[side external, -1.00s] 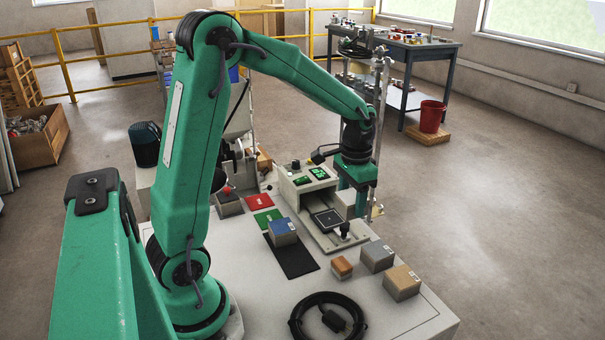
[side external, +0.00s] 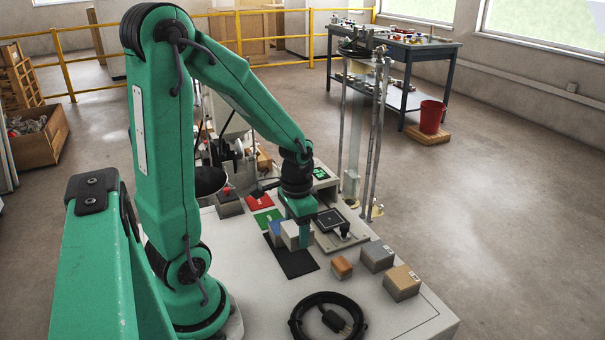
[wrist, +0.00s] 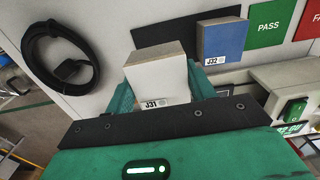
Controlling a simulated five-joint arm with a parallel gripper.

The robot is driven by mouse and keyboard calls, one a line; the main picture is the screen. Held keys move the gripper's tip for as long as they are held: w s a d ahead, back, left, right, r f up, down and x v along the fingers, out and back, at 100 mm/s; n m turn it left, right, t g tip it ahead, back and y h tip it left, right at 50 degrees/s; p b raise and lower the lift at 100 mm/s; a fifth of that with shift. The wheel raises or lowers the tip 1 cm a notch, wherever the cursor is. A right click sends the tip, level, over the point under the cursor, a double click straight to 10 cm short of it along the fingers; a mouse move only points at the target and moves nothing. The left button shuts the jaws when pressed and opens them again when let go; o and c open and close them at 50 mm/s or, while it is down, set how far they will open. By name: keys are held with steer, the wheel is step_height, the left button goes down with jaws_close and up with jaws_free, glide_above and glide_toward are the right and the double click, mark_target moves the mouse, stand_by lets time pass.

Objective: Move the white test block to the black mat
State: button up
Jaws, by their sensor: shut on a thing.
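The white test block (side external: 291,237), labelled J31 in the wrist view (wrist: 156,84), is between the fingers of my gripper (side external: 300,234). The gripper (wrist: 160,98) is shut on it. The black mat (side external: 295,266) lies below and partly behind the block; it also shows in the wrist view (wrist: 148,36). I cannot tell whether the block touches the mat. A blue-topped block (side external: 275,227), labelled J32 in the wrist view (wrist: 222,42), stands at the mat's far end, close beside the white block and partly hidden by it in the side view.
Green PASS (side external: 267,216) and red (side external: 259,202) cards lie beyond the mat. The tester (side external: 340,226) stands right. An orange block (side external: 342,267), grey block (side external: 376,256), tan-topped block (side external: 401,283) and black cable coil (side external: 327,315) sit nearer the front.

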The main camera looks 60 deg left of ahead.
mark_target(297, 262)
steer(key=shift+f, duration=0.2)
steer(key=shift+f, duration=3)
steer(key=shift+f, duration=0.3)
steer(key=o, duration=1.7)
steer(key=shift+r, duration=0.15)
steer(key=shift+r, duration=2.85)
steer(key=shift+r, duration=0.15)
